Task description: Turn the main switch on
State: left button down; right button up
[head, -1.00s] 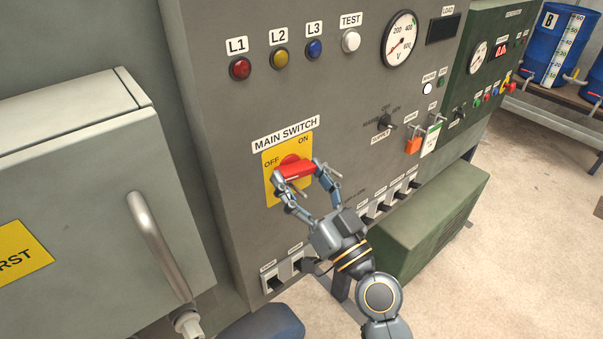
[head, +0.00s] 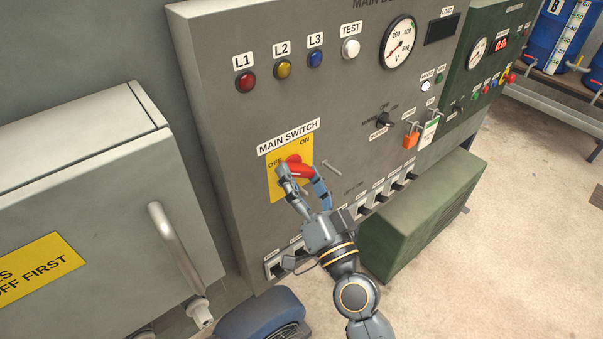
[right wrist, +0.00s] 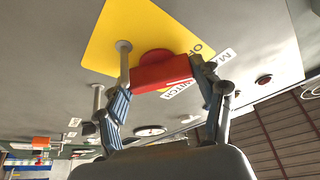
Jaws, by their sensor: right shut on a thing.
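The main switch is a red handle (head: 298,169) on a yellow plate (head: 274,187) on the grey panel. The plate reads OFF at upper left and ON at upper right. My right gripper (head: 299,176) is shut on the red handle, one finger on each side. The handle lies roughly crosswise, its left end near OFF and partly hidden by a finger. In the right wrist view the red handle (right wrist: 160,76) sits between the fingers of my right gripper (right wrist: 163,74), in front of the yellow plate (right wrist: 125,32). My left gripper is not in view.
A grey cabinet with a bar handle (head: 175,250) juts out at left. Lamps, a voltmeter (head: 397,42) and a selector knob (head: 383,121) are on the panel. An orange padlock (head: 411,137) hangs at right. A green box (head: 425,210) stands below.

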jog(key=o, duration=1.2)
jog(key=shift+c, duration=0.2)
jog(key=v, duration=1.2)
jog(key=shift+d+f, duration=0.1)
